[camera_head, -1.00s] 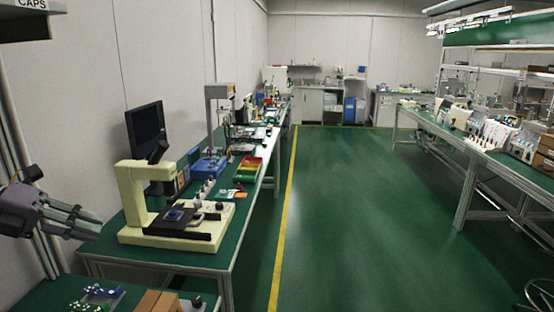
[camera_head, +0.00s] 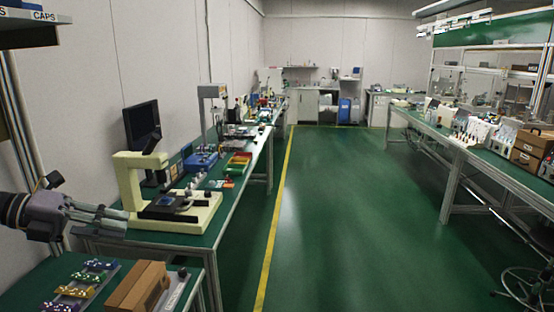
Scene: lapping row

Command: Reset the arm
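My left gripper (camera_head: 112,218) comes in from the left edge, above the near green bench and just left of the cream machine. Its grey fingers point right. I see nothing between them, but at this angle I cannot tell how far apart they are. My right gripper is not in view.
The cream machine (camera_head: 190,222) stands on the left green bench. A near bench holds a tray of coloured parts (camera_head: 80,285) and a cardboard box (camera_head: 138,287). A dark monitor (camera_head: 141,124) stands behind. The green floor (camera_head: 345,210) is clear; a right bench (camera_head: 475,160) runs along the aisle.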

